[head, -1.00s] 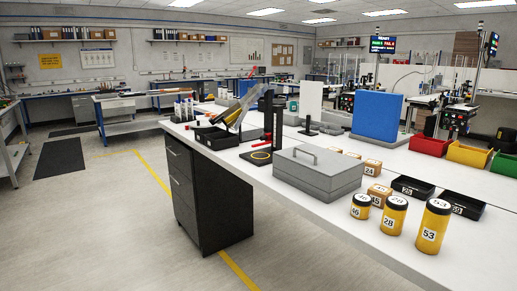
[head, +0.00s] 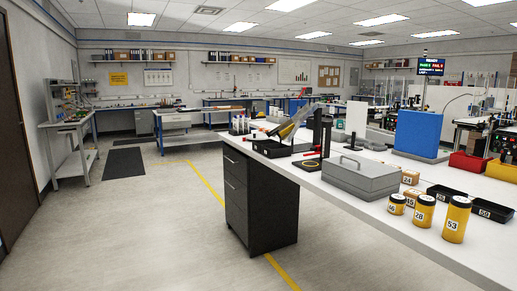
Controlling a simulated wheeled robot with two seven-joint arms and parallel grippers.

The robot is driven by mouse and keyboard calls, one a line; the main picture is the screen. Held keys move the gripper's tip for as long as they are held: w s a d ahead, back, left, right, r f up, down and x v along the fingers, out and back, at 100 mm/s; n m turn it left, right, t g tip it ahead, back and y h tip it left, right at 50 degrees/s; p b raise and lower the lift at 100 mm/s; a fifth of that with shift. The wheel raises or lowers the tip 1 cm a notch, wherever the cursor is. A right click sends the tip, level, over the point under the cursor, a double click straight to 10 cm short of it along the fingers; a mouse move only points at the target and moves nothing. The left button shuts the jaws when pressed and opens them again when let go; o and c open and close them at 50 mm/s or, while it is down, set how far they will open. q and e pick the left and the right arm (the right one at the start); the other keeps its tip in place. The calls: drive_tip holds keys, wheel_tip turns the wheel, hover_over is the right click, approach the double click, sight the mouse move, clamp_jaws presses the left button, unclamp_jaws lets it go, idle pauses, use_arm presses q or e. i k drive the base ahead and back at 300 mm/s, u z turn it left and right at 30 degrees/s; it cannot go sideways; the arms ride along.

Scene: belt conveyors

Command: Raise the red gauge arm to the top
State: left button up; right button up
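A black gauge stand (head: 317,125) with an upright post stands on the near white bench, behind a grey box. Neither of my grippers is in view.
The grey lidded box (head: 360,180) stands in front of the gauge stand. Yellow numbered canisters (head: 457,220) and black trays (head: 491,208) are to its right. A black bin (head: 270,148) is left of the stand. The floor (head: 150,225) at left is clear.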

sight(317, 149)
drive_tip(key=u, duration=0.9)
drive_tip(key=i, duration=1.3)
drive_tip(key=z, duration=0.35)
drive_tip(key=i, duration=1.15)
drive_tip(key=z, duration=1)
